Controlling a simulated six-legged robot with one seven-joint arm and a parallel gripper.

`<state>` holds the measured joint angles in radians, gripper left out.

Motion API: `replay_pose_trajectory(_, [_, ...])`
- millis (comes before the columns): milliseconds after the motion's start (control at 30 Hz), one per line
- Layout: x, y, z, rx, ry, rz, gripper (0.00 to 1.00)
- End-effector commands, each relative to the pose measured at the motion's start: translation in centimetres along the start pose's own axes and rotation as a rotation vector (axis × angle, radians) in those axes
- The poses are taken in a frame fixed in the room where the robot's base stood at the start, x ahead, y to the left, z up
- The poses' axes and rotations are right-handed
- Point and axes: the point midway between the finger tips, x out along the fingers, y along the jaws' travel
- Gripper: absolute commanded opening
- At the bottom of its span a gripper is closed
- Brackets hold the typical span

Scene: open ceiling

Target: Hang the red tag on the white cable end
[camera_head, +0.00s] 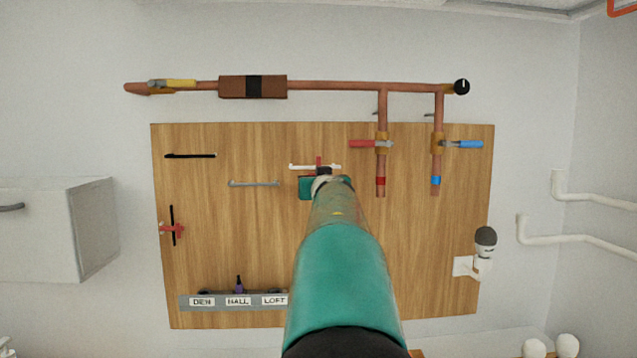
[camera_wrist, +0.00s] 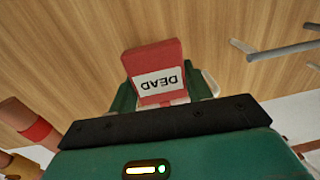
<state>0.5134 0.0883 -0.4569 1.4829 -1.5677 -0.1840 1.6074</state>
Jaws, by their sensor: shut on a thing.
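The red tag (camera_wrist: 155,60), with a white label reading DEAD upside down, is between the green fingers of my gripper (camera_wrist: 165,92) in the wrist view. My gripper is shut on it. In the head view my gripper (camera_head: 324,186) is at the board's upper middle, and a bit of red tag (camera_head: 318,160) shows above it. The white cable end (camera_head: 300,166) is a short horizontal bar that crosses there, with the tag overlapping it. A white piece (camera_wrist: 242,45) shows beside the tag in the wrist view. Whether the tag hangs on the cable end cannot be told.
A grey bar (camera_head: 253,183) and a black bar (camera_head: 190,155) are to the left. A red item (camera_head: 172,229) is on a black upright bar. Copper pipes (camera_head: 382,110) with red and blue valve handles are at right. A labelled grey rack (camera_head: 220,301) is below.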

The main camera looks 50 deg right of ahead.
Motion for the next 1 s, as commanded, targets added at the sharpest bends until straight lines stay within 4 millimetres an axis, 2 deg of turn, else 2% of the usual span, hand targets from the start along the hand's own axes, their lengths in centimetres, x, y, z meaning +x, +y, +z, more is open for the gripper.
replay_pose_trajectory(1000, [0.0, 0.0, 1.4, 0.000, 0.000, -0.001, 0.27])
